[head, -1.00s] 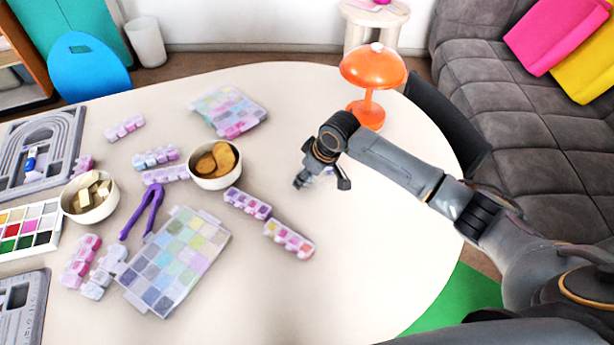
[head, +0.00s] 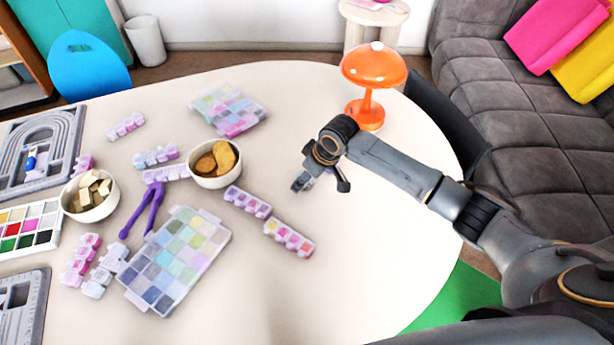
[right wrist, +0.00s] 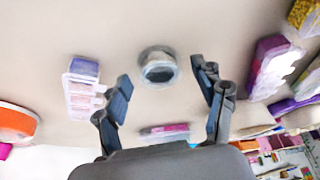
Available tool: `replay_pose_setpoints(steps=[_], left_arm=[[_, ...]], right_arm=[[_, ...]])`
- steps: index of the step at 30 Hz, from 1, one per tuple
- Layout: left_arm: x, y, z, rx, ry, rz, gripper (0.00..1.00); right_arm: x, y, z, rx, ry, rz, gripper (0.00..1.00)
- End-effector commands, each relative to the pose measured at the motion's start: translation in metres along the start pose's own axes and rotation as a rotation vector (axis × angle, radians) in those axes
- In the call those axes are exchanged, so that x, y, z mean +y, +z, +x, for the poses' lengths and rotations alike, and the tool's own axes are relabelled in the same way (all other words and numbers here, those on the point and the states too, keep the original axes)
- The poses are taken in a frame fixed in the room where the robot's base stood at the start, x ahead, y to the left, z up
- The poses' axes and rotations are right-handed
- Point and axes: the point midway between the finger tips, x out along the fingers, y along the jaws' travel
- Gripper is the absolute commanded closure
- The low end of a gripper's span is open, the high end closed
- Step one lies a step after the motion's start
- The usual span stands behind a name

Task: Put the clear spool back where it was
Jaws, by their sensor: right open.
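The clear spool (right wrist: 158,68) stands on the bare table in the right wrist view, a pale ring around a grey middle, slightly blurred. My right gripper (right wrist: 161,78) is open and empty. Its two fingers appear on either side of the spool, and I cannot tell how far above it they are. In the head view my right gripper (head: 321,186) hangs over the right part of the table, and the spool is hidden behind it. My left gripper is not in view.
An orange lamp (head: 367,115) stands behind my right gripper. Pink-purple bead boxes (head: 289,238), a bowl of round cookies (head: 216,182) and a large bead case (head: 180,262) lie to the left. Grey bead boards (head: 68,150) are at the far left. The table's right side is clear.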

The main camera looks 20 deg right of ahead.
Motion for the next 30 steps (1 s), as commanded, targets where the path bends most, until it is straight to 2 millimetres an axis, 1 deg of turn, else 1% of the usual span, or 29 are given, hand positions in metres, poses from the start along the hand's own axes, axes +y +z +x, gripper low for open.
replay_pose_setpoints(steps=[5, 12, 15, 18, 23, 30], left_arm=[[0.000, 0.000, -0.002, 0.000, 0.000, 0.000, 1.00], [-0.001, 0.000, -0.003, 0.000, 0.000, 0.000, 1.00], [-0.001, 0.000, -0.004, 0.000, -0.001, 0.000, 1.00], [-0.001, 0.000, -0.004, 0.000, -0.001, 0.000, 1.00], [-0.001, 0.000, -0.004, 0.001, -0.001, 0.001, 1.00], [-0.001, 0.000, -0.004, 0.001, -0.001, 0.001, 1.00]], right_arm=[[0.001, -0.001, -0.027, 0.004, 0.002, -0.001, 0.30], [0.001, -0.001, -0.080, 0.004, 0.002, -0.001, 0.30], [0.001, -0.001, -0.097, 0.003, 0.002, -0.001, 0.30], [0.001, -0.001, -0.110, 0.002, 0.002, 0.000, 0.30], [0.000, 0.000, -0.119, 0.000, -0.001, 0.001, 0.30], [0.000, 0.000, -0.120, 0.000, -0.001, 0.001, 0.30]])
